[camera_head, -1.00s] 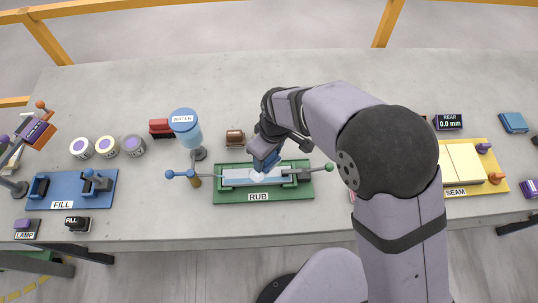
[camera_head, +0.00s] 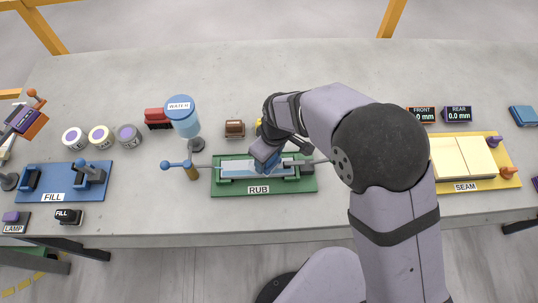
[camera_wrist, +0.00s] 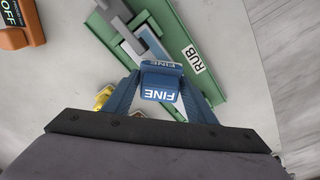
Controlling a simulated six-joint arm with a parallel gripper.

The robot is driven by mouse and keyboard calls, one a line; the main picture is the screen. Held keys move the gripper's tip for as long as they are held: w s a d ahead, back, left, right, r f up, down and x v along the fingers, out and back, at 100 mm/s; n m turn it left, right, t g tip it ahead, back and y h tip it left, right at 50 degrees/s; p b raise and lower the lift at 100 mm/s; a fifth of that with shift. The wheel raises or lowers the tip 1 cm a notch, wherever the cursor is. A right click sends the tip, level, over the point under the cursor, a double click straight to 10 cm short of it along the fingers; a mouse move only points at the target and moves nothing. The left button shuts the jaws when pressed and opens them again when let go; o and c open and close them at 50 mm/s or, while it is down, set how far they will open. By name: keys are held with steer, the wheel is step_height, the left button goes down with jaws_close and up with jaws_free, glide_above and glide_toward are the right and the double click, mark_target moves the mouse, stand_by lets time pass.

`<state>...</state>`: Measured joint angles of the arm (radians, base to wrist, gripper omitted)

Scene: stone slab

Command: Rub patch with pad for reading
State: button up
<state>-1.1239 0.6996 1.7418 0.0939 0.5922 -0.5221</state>
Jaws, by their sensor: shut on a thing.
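My gripper (camera_head: 266,160) is shut on a blue pad marked FINE (camera_wrist: 160,82), which the wrist view shows between the blue fingers. In the head view it is over the green RUB fixture (camera_head: 225,188), above the middle of a pale strip (camera_head: 235,172) clamped along it. The gripper covers part of the strip, so the patch under the pad is hidden. I cannot tell whether the pad touches the strip. The fixture also shows in the wrist view (camera_wrist: 207,85), beyond the pad.
A blue-topped WATER dispenser (camera_head: 183,118) and a blue-knobbed lever (camera_head: 180,165) stand left of the fixture. A brown block (camera_head: 235,128) lies behind it. The blue FILL fixture (camera_head: 65,178) is far left; the yellow SEAM fixture (camera_head: 500,178) is right. FRONT (camera_head: 420,114) and REAR (camera_head: 458,113) displays read 0.0 mm.

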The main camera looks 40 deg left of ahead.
steer(key=shift+s+a+f, duration=0.15)
steer(key=shift+a+f, duration=0.05)
steer(key=shift+f, duration=0.2)
steer(key=shift+s+a+f, duration=0.25)
steer(key=shift+s+a, duration=0.3)
steer(key=shift+c, duration=0.4)
steer(key=shift+s+a, duration=1.8)
steer(key=shift+s, duration=0.1)
steer(key=shift+w+d, duration=2.65)
steer(key=s+a, duration=0.5)
steer(key=shift+s+a+r+p, duration=0.15)
steer(key=shift+r+p, duration=0.1)
steer(key=shift+p, duration=0.2)
step_height(320, 180, up, 8)
steer(key=p, duration=0.4)
steer(key=shift+p, duration=0.35)
steer(key=shift+f, duration=0.1)
